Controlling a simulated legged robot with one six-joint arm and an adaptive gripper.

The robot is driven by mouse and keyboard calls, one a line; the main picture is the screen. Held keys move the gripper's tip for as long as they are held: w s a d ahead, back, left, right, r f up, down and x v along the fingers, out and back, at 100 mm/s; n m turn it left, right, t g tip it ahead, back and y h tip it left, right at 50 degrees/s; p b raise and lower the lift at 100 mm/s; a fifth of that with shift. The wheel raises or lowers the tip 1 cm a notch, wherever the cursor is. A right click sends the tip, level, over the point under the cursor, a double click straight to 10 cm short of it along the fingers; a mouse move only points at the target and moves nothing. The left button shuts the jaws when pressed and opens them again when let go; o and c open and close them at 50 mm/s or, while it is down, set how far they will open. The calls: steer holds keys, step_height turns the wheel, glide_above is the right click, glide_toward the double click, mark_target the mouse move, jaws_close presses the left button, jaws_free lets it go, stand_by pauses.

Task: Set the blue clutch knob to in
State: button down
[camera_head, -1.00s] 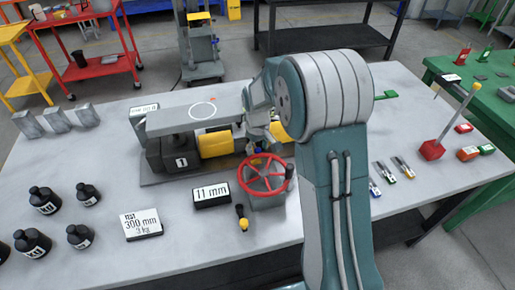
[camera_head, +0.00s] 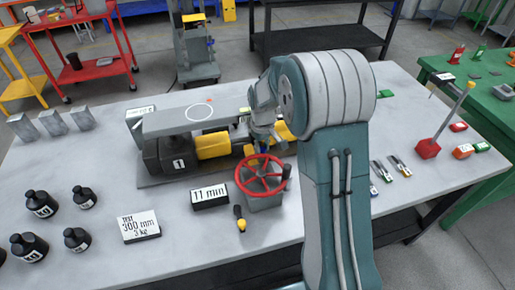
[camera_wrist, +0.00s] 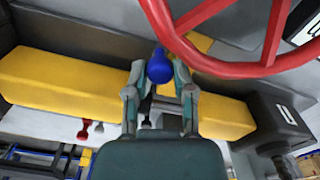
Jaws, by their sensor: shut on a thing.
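The blue clutch knob (camera_wrist: 159,68) shows in the wrist view as a round blue ball between the fingertips of my gripper (camera_wrist: 158,62). The gripper is shut on it. In the head view my gripper (camera_head: 262,142) reaches down just behind the red handwheel, and the knob is mostly hidden there. The red handwheel (camera_head: 262,158) stands at the front of the screw jack, and its rim (camera_wrist: 185,48) passes close to the fingertips in the wrist view. I cannot tell the knob's in or out setting from these frames.
The jack's yellow body (camera_head: 213,145) and dark end block (camera_head: 168,155) lie left of my gripper. An "11 mm" sign (camera_head: 210,194), a "300 mm" test plate (camera_head: 140,226) and black weights (camera_head: 40,204) stand on the table.

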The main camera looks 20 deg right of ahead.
steer(key=shift+d+f, duration=0.1)
steer(key=shift+c, duration=2.2)
jaws_free()
steer(key=shift+d, duration=0.2)
